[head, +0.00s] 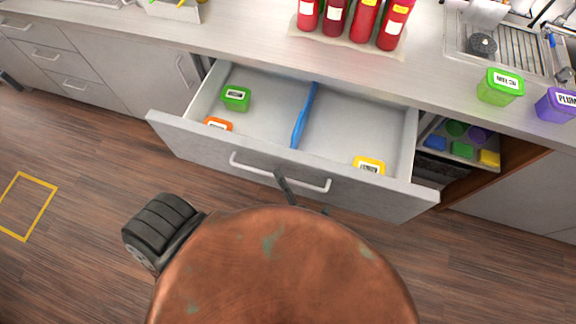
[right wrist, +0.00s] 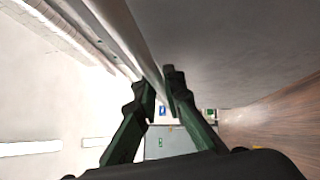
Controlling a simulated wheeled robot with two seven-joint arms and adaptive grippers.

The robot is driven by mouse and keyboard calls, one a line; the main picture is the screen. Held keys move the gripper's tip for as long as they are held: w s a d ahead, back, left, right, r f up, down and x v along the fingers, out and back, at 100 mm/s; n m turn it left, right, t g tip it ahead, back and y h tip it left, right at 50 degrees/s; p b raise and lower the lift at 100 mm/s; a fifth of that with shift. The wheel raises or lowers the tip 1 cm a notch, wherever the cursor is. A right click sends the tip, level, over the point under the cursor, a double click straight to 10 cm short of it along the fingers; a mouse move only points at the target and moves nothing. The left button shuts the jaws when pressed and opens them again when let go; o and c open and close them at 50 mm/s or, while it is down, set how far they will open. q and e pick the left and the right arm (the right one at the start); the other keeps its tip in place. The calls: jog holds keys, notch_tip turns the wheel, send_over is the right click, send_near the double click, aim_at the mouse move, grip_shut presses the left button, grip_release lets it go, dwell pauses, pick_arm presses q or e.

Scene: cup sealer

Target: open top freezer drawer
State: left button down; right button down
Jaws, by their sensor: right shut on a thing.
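A wide grey drawer (head: 200,141) under the counter stands pulled out, its inside showing. Its metal bar handle (head: 250,165) runs along the front. My right gripper (head: 286,184) is at the right half of this handle. In the right wrist view, the two dark fingers (right wrist: 160,88) are shut around the handle bar (right wrist: 138,45). Inside the drawer are a green container (head: 236,99), an orange container (head: 217,125), a yellow container (head: 369,165) and a blue divider (head: 304,115). A dark piece at the head view's left edge may be part of my left gripper; its fingers cannot be made out.
Red bottles (head: 364,20) stand on the counter (head: 240,30). A green container (head: 500,87) and a purple container (head: 557,105) sit near its right edge. An open compartment (head: 462,140) with coloured containers lies right of the drawer.

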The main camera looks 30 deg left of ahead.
dwell(0.3)
jog(key=c, duration=2)
grip_release()
jog(key=v, duration=1.2)
jog(key=shift+d, duration=0.1)
